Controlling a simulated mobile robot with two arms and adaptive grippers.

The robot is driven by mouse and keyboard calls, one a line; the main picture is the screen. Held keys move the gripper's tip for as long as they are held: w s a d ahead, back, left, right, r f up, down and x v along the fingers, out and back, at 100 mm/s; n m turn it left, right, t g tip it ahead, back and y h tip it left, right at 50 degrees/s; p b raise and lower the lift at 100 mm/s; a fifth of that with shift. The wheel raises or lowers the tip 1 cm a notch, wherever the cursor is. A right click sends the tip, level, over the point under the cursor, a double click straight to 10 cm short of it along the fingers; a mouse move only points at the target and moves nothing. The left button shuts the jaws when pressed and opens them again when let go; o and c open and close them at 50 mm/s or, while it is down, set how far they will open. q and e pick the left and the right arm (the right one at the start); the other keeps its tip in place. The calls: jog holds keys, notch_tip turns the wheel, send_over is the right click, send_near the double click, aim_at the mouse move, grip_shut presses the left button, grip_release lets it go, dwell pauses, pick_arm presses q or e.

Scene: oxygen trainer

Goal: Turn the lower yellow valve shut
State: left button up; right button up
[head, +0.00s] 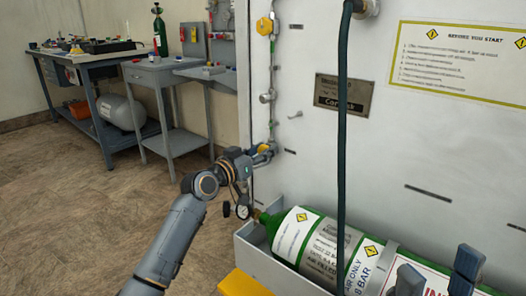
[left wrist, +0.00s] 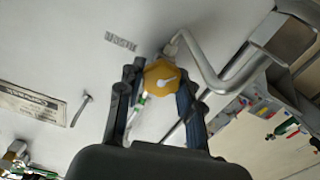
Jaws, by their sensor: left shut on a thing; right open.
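The lower yellow valve (head: 263,148) sits on the pipe along the left edge of the white panel, mostly hidden by my left gripper (head: 257,154). In the left wrist view the yellow knob (left wrist: 160,75), with a white pointer mark, is between the two dark fingers of my left gripper (left wrist: 158,82), which is shut on it. An upper yellow valve (head: 265,26) is higher on the same pipe line. My right gripper (head: 438,270) shows at the lower right of the head view, its two fingers apart and empty.
A green gas cylinder (head: 322,248) lies in a grey tray (head: 262,262) below the panel. A dark hose (head: 342,120) hangs in front of the panel. Workbenches (head: 90,62) stand at the back left; the floor (head: 75,215) between is clear.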

pick_arm(q)
jog(key=shift+f+m+b, duration=0.15)
jog(key=shift+m+b, duration=0.6)
jog(key=shift+m, duration=1.35)
jog(key=shift+d, duration=0.1)
jog(key=o, duration=1.2)
jog(key=v, duration=1.2)
